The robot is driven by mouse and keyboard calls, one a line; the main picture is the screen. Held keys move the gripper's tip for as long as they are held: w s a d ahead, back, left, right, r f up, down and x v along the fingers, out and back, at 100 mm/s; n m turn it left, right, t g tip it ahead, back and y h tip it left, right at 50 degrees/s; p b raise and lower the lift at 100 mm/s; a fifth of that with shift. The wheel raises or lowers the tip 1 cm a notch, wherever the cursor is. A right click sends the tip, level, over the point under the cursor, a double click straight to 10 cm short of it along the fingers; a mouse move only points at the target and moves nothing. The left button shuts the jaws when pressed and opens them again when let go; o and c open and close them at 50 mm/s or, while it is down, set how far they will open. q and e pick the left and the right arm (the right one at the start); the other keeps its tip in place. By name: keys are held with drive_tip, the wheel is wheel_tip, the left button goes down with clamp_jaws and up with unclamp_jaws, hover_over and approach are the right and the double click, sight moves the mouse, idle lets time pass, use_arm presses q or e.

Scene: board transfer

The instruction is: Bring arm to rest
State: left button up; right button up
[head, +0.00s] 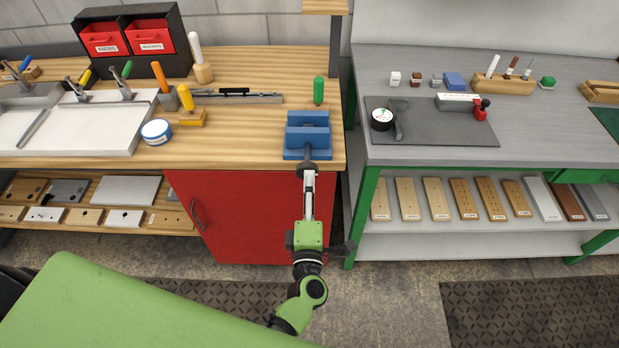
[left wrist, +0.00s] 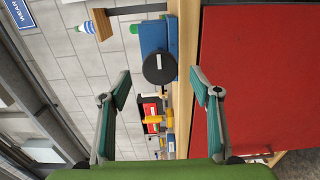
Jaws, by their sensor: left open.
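My left gripper (head: 309,183) reaches up from the bottom middle of the head view and points at the blue vise (head: 294,140) on the front edge of the wooden bench. In the left wrist view its two teal-padded fingers (left wrist: 160,78) are spread, with nothing held between them. The vise's round black handle disc (left wrist: 158,69) shows past the fingertips, with the blue vise body (left wrist: 153,35) behind it. The disc is close to the fingertips; I cannot tell the exact gap. My right gripper is in neither view.
The red cabinet (head: 255,215) stands under the wooden bench (head: 240,150). A green screwdriver handle (head: 318,90) stands behind the vise. The grey bench (head: 430,155) with a dark mat (head: 455,130) is at the right. Open floor (head: 390,300) lies in front.

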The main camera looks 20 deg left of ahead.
use_arm(q)
drive_tip(key=shift+s+d, duration=0.15)
drive_tip(key=shift+s, duration=0.3)
drive_tip(key=shift+f, duration=0.1)
